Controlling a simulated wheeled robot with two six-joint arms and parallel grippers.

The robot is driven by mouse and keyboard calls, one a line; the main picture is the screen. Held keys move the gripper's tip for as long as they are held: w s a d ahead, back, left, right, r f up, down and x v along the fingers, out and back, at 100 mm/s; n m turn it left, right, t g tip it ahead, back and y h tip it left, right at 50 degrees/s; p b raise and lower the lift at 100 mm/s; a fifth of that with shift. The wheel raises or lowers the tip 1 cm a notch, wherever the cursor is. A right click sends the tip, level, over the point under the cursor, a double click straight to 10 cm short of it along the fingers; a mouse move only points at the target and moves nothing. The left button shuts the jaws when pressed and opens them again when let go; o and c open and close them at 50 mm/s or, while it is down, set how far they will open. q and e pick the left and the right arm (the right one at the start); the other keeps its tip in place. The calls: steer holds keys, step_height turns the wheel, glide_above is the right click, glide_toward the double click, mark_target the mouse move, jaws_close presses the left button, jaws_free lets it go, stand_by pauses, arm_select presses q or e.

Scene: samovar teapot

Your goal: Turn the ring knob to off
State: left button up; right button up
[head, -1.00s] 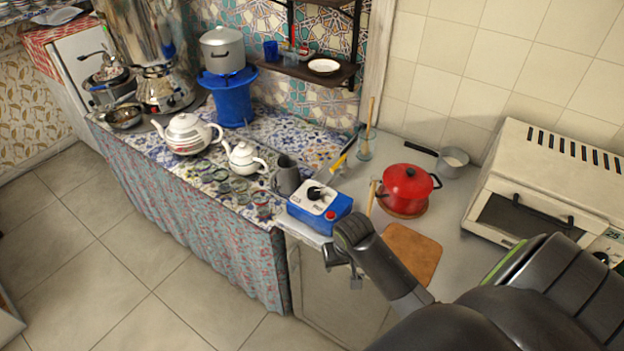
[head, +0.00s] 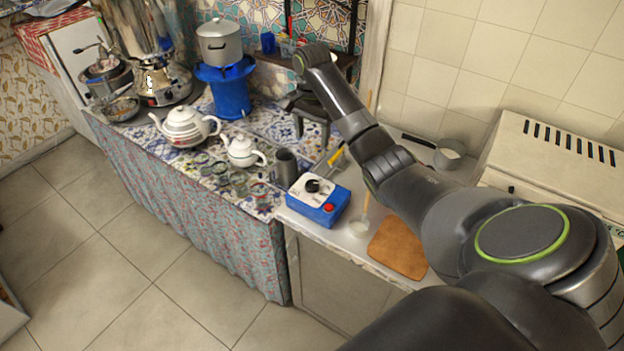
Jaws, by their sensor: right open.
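A blue box (head: 319,208) with a white top panel stands at the left front corner of the grey counter. A black round knob (head: 312,186) sits on the panel, and a red button is at the box's right end. I cannot read the knob's marking. My right gripper (head: 311,130) is raised above and behind the box, near the back wall. Its fingers are open, point down and hold nothing. It is clear of the knob. My left gripper is out of view.
White teapots (head: 186,127) and several small glasses stand left of the box, beside a grey cup (head: 286,167). A blue burner (head: 231,93) bears a grey pot (head: 221,42). A brown board (head: 398,249) lies right. My right arm covers much of the right counter.

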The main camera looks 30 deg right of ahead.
steer(key=b, duration=1.2)
glide_above(312, 184)
step_height(312, 184, down, 12)
steer(key=shift+f, duration=0.1)
step_height(312, 184, down, 4)
steer(key=shift+f+p, duration=0.15)
steer(key=shift+p, duration=0.7)
steer(key=shift+f, duration=0.45)
steer(key=c, duration=1)
